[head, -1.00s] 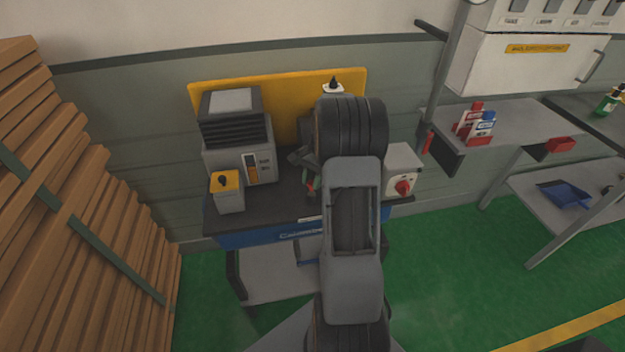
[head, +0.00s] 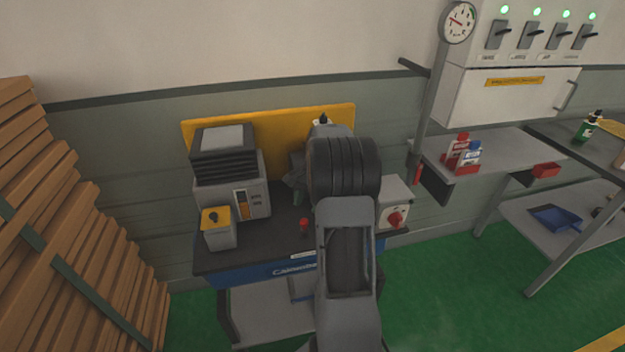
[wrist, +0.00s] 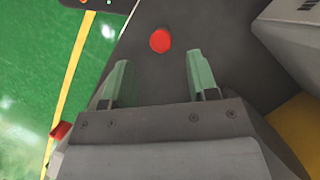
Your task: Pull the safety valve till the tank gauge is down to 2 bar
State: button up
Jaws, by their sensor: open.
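A round white dial gauge (head: 458,22) is at the top right of the head view, beside the switch panel; its value is too small to read. I cannot tell whether it is the tank gauge. A small red round knob (head: 304,226) is on the dark bench, and it also shows in the wrist view (wrist: 160,40). I cannot tell whether it is the safety valve. My gripper (wrist: 158,66) is open and empty, its two green fingers apart, with the knob beyond the gap between the tips. In the head view my arm hides much of it.
A grey machine (head: 228,180) and a yellow-topped box (head: 217,228) stand on the bench's left. A white box with a red dial (head: 394,215) is at right. Stacked timber (head: 60,240) is far left. Green floor (head: 470,290) is clear at right.

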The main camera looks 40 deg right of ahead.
jog(key=v, duration=0.9)
jog(key=shift+r, duration=0.4)
jog(key=shift+w+d, duration=0.1)
jog(key=shift+d, duration=0.05)
notch_tip(320, 180, down, 4)
jog(key=s+a+n+h, duration=0.1)
jog(key=a+n+h, duration=0.1)
jog(key=n, duration=0.1)
jog(key=s+a+r+n+t+h, duration=0.1)
jog(key=s+a+n, duration=0.4)
jog(key=a, duration=0.7)
jog(key=s+a+r+n+t+h, duration=0.1)
jog(key=s+a+n+t, duration=0.3)
jog(key=a, duration=0.8)
jog(key=s+r+n, duration=0.1)
jog(key=s+n, duration=0.1)
jog(key=s, duration=0.2)
